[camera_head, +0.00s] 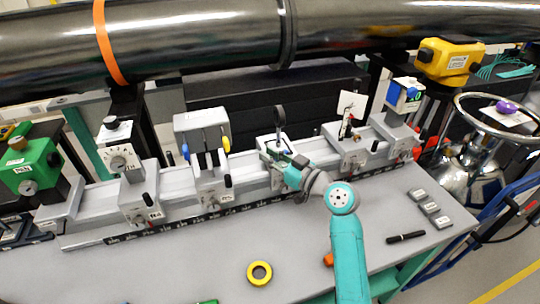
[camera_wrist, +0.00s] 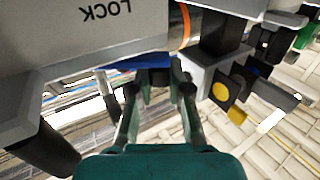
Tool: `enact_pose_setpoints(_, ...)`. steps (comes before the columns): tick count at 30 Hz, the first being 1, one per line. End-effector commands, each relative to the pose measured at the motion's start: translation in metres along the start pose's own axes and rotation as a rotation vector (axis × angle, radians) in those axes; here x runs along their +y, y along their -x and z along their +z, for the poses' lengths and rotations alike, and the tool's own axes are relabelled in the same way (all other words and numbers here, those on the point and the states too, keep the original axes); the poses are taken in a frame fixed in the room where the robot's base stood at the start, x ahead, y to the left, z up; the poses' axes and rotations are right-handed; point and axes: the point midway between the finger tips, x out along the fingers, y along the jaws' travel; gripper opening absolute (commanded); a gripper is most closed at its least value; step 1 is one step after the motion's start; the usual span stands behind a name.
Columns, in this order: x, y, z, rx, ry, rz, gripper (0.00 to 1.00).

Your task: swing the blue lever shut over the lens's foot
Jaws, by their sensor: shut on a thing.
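The lens (camera_head: 279,118) is a dark round piece standing upright on a carriage (camera_head: 268,143) of the rail, right of the middle in the head view. My gripper (camera_head: 281,160) is at the front of that carriage, below the lens. In the wrist view my gripper (camera_wrist: 155,78) has its fingers together at the edge of the blue lever (camera_wrist: 128,63), shut on it. Only a strip of the lever shows, under a grey block marked LOCK (camera_wrist: 110,20). The lens's foot is hidden, so I cannot tell how the lever lies over it.
A pale rail (camera_head: 245,182) with several carriages runs along the bench. A neighbouring mount (camera_head: 201,130) has blue and yellow levers. A yellow tape roll (camera_head: 259,273), a black pen (camera_head: 405,237) and small grey blocks (camera_head: 429,207) lie in front. A black pipe (camera_head: 200,38) crosses above.

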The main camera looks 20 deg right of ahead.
Motion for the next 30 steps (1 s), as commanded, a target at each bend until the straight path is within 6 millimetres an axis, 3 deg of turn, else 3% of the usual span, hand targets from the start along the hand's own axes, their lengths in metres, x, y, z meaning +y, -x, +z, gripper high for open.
enact_pose_setpoints(13, 0.0, 0.0, 0.001, -0.002, 0.0, -0.009, 0.0)
enact_pose_setpoints(14, 0.0, 0.0, 0.001, -0.002, -0.001, -0.009, 0.23)
enact_pose_setpoints(16, 0.0, 0.0, 0.001, -0.002, -0.001, -0.009, 0.4)
enact_pose_setpoints(17, 0.0, 0.0, 0.001, -0.002, -0.001, -0.009, 0.44)
enact_pose_setpoints(26, 0.0, 0.001, 0.0, -0.001, 0.0, -0.008, 0.44)
enact_pose_setpoints(30, 0.001, 0.011, 0.0, 0.0, 0.0, -0.006, 0.44)
